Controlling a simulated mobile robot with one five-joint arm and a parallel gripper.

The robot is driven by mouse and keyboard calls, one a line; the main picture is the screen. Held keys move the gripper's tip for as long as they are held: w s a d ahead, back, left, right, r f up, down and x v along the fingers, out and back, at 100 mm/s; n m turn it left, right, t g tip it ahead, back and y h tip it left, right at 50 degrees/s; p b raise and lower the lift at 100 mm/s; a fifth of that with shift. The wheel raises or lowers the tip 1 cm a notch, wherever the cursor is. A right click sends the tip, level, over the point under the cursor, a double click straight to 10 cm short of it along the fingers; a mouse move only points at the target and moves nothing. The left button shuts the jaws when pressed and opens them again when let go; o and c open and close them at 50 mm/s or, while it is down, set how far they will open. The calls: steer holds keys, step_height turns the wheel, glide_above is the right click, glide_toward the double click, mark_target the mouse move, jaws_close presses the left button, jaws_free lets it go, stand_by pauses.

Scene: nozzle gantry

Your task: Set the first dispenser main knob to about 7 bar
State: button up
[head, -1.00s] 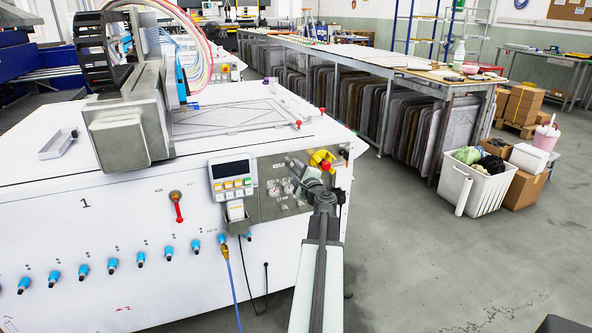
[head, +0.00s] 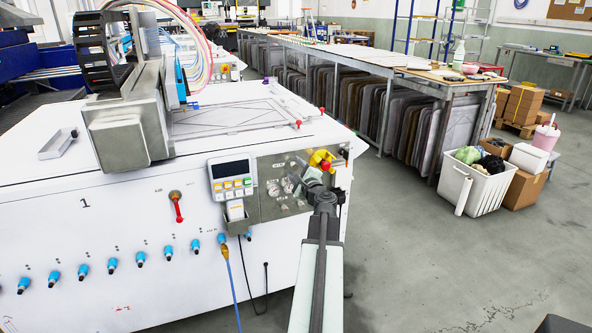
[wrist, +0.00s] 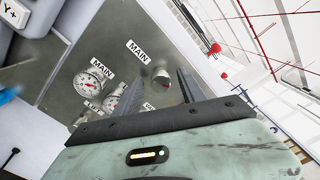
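The first dispenser is the white cabinet (head: 120,240) marked 1, with a metal control panel (head: 268,207) on its front right. In the wrist view, the grey main knob (wrist: 161,76) sits below a MAIN label. The main pressure gauge (wrist: 92,82), white-faced with a needle, is left of it; its reading is too small to tell. In the head view, my gripper (head: 313,177) hides part of the panel.
A second gauge (wrist: 110,103) is partly hidden behind my left finger. A yellow and red emergency stop (head: 322,160) is close above my gripper. A keypad unit (head: 232,180) is left of the panel. Floor to the right is clear up to a white bin (head: 473,190).

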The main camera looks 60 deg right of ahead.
steer(key=v, duration=0.8)
steer(key=shift+w, duration=0.1)
stand_by(0.3)
